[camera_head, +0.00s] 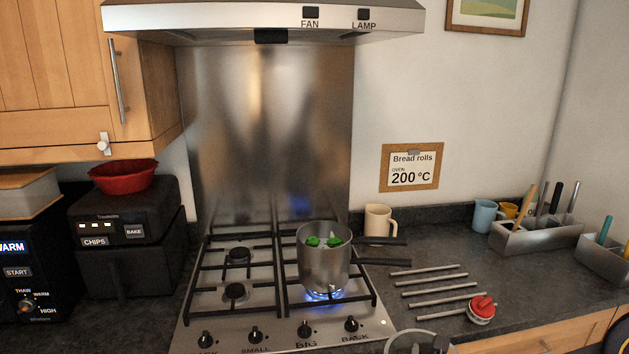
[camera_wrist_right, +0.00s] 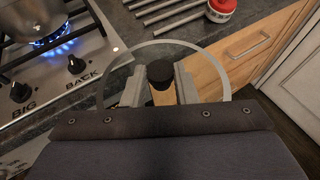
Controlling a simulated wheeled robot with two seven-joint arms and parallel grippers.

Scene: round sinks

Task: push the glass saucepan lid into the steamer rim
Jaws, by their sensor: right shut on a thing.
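The glass saucepan lid (camera_wrist_right: 215,60) is a clear disc with a pale rim and a black knob (camera_wrist_right: 160,75). My right gripper (camera_wrist_right: 158,90) is shut on the knob, one finger on each side. The steamer (camera_head: 324,257) sits on the lit burner, open at the top, with green pieces inside. The lid is apart from it, nearer me and to the right. My left gripper is out of view.
Two black handles (camera_head: 384,262) stick out right from the pan. A blue flame (camera_head: 326,295) burns under it. Metal rods (camera_head: 440,291) and a red-topped jar (camera_head: 481,309) lie right of the hob. A cream mug (camera_head: 378,221) stands behind.

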